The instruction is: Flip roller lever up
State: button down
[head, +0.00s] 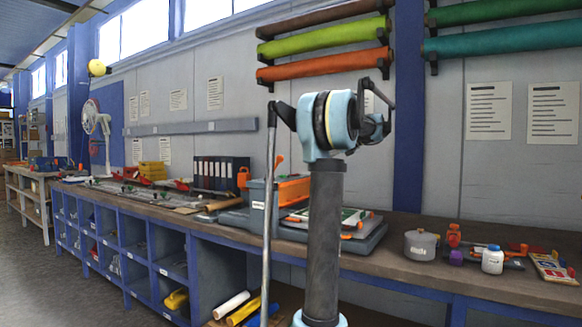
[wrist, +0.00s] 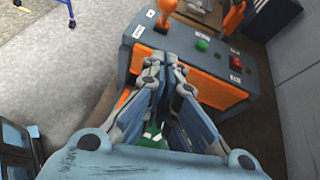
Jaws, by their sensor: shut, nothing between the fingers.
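The roller machine, a grey-blue box with orange panels (wrist: 211,91), fills the middle of the wrist view. A lever with an orange knob (wrist: 166,12) stands at its top left corner. A green button (wrist: 202,44) and a red switch (wrist: 235,62) sit on its top face. My gripper (wrist: 166,68) is shut and empty, with its fingers in front of the orange front panel, below the lever in the picture. I cannot tell whether they touch the machine.
The long bench (head: 420,258) carries a grey pot (head: 421,244), a white jar (head: 492,260) and a row of binders (head: 221,172). Coloured rolls (head: 330,41) hang on the wall above. Open floor (head: 35,270) lies at the left.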

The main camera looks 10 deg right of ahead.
send_near(275, 167)
jog(key=shift+w+a+f, duration=0.15)
jog(key=shift+w+f, duration=0.2)
jog(key=shift+f, duration=0.2)
jog(key=shift+w+a+f, duration=0.2)
jog(key=shift+w+f, duration=0.15)
jog(key=shift+f, duration=0.2)
jog(key=shift+r, duration=0.15)
jog(key=shift+w+a+r+h, duration=0.15)
jog(key=shift+r+h, duration=0.1)
jog(key=shift+h, duration=0.05)
